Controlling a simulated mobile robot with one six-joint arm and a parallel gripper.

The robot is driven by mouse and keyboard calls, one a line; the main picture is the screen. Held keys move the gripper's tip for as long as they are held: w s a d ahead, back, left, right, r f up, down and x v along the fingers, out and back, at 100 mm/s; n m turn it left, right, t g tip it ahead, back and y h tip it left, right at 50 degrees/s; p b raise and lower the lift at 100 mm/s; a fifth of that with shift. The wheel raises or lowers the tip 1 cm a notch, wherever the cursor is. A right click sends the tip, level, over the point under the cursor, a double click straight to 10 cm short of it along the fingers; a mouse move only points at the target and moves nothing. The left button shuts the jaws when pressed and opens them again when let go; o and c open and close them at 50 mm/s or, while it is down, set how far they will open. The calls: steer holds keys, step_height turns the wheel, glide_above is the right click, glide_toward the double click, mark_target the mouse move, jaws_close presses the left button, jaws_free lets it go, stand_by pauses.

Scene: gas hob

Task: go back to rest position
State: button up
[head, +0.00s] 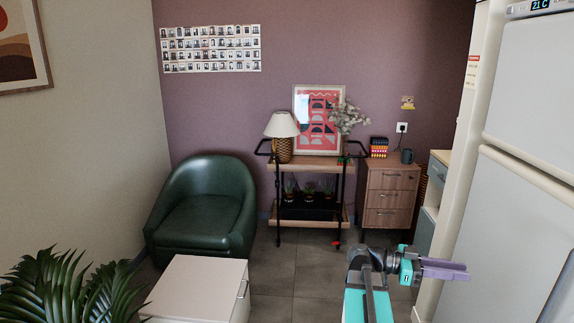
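My gripper (446,268) shows at the lower right of the head view, at the end of my dark and turquoise arm. Its purple fingers point to the right, toward the white fridge. I see the fingers from the side, so the gap between them is not clear. No object shows at the fingers. No gas hob is in view.
A tall white fridge (515,210) stands at the right, close to my gripper. A white low cabinet (197,287), a green armchair (203,215) and a plant (62,292) fill the left. A trolley (312,212) and wooden drawers (388,198) stand at the back. Tiled floor (300,270) is free in the middle.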

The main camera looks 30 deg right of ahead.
steer(key=w+a+f+n+t+p, duration=0.15)
steer(key=w+a+f+n, duration=0.25)
steer(key=a+f, duration=0.45)
steer(key=w+a+f+n+t+y+p, duration=0.1)
steer(key=w+a+f+n+t, duration=0.4)
steer(key=f, duration=0.7)
steer(key=w+a+f+n+p, duration=0.1)
steer(key=w+a+f+n, duration=0.15)
steer(key=a+f, duration=0.65)
steer(key=s+a+f+n+y, duration=0.4)
steer(key=a+f, duration=0.4)
steer(key=a, duration=0.2)
steer(key=s+a+f+n+y, duration=0.3)
steer(key=s+a+f+n, duration=0.1)
steer(key=a+f, duration=0.4)
steer(key=s+a+f+n+t+y+p, duration=0.1)
steer(key=s+a+f+n+y, duration=0.2)
steer(key=a, duration=0.9)
step_height(320, 180, down, 5)
steer(key=n+y, duration=0.1)
steer(key=n, duration=0.2)
steer(key=shift+s+y, duration=0.3)
steer(key=shift+s, duration=0.1)
steer(key=shift+n, duration=0.25)
